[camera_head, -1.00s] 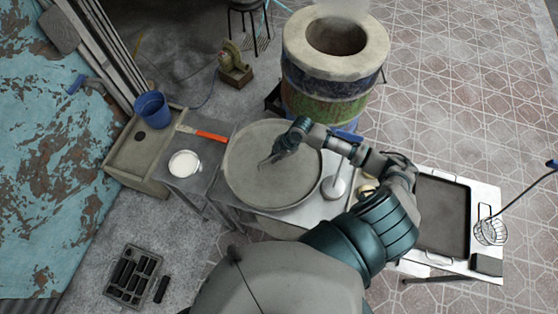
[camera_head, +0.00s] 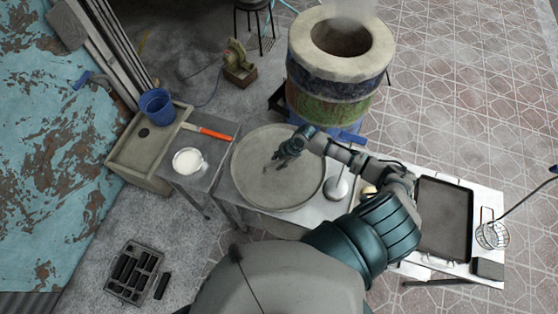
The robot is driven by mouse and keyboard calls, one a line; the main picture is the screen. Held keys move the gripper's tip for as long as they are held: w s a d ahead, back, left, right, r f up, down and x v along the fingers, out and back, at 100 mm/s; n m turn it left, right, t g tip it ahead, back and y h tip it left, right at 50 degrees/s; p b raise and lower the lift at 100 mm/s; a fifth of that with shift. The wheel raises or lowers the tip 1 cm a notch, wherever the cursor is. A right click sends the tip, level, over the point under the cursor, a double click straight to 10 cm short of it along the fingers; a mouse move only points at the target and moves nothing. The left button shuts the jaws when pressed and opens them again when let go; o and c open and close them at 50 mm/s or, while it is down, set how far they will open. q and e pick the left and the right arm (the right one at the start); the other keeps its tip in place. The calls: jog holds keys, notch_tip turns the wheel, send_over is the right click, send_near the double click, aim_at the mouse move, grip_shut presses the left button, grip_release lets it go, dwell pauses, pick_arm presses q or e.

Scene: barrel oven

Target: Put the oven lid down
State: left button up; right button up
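A large round grey disc, which looks like the oven lid (camera_head: 252,184), lies flat on the metal table in the middle of the view. The barrel oven (camera_head: 330,92) stands behind it, its round top mouth uncovered and smoking. My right arm reaches in from the lower right. My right gripper (camera_head: 280,158) is over the disc, near its middle. Its fingers are small and dark, so I cannot tell whether they touch the disc or how far apart they are. My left gripper is not in view.
A white bowl (camera_head: 188,161) and an orange-handled tool (camera_head: 207,131) lie left of the disc. A blue bucket (camera_head: 157,106) is farther left. A dark tray (camera_head: 444,218) and a wire basket (camera_head: 492,236) are at the right. Tiled floor is open at the upper right.

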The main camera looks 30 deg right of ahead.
jog(key=shift+d+r, duration=0.1)
jog(key=shift+r, duration=0.2)
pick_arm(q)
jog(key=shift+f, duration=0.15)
pick_arm(e)
jog(key=v, duration=1.1)
jog(key=shift+r, duration=0.25)
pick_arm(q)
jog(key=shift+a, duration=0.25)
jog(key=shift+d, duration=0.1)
pick_arm(e)
jog(key=shift+s+d+f, duration=0.1)
jog(key=shift+d, duration=0.1)
